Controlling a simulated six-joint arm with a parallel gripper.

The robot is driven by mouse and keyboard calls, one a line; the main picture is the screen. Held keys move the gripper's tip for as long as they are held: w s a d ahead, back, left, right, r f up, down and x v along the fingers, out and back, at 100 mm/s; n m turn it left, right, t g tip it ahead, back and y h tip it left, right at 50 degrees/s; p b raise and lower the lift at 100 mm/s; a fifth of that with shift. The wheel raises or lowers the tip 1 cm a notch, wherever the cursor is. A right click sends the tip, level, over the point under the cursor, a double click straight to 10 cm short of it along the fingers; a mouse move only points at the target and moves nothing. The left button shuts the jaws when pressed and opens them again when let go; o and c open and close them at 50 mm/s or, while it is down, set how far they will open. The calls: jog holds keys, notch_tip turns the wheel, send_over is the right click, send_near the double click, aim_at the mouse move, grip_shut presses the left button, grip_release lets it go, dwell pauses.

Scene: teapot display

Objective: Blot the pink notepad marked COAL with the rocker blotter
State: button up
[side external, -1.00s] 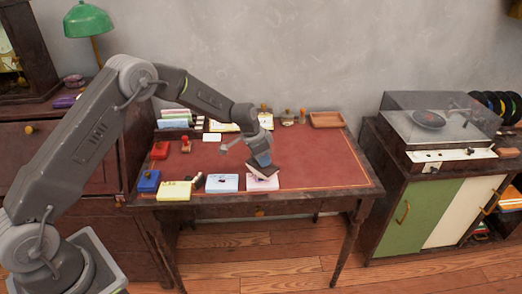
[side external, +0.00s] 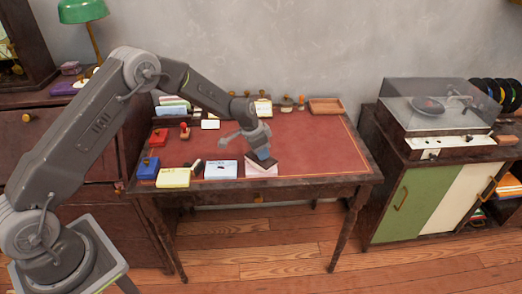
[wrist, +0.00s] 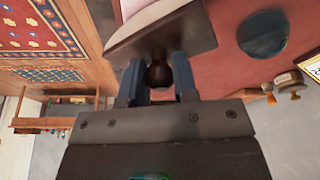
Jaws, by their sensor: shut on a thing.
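The pink notepad (side external: 260,172) lies at the front of the red desk top, right of a light blue notepad (side external: 221,170). Its marking is too small to read. My gripper (side external: 262,151) is shut on the knob of the rocker blotter (side external: 267,161), which is over the notepad's back part and tilted. I cannot tell for sure whether it touches the paper. In the wrist view, the blue fingers (wrist: 160,80) close on the round knob, below the dark wooden blotter body (wrist: 180,30). A pale pink edge of the notepad (wrist: 131,7) shows behind the blotter.
A yellow notepad (side external: 173,178), a blue box (side external: 148,168) and a red box (side external: 158,137) stand at the desk's left. A wooden tray (side external: 325,106) and several small stamps stand along the back. The desk's right half is clear. A record player (side external: 430,115) stands farther right.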

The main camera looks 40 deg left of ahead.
jog(key=shift+f, duration=0.4)
dwell(0.8)
jog(key=shift+d, duration=0.1)
jog(key=shift+s+d+y, duration=0.1)
jog(key=shift+d+y, duration=0.45)
jog(key=shift+y, duration=0.55)
jog(key=shift+a+f, duration=0.1)
jog(key=shift+a+h, duration=0.55)
jog(key=shift+h, duration=0.55)
jog(key=shift+a+h, duration=0.65)
jog(key=shift+h, duration=0.55)
jog(key=shift+d, duration=0.1)
jog(key=shift+d+y, duration=0.55)
jog(key=shift+y, duration=0.65)
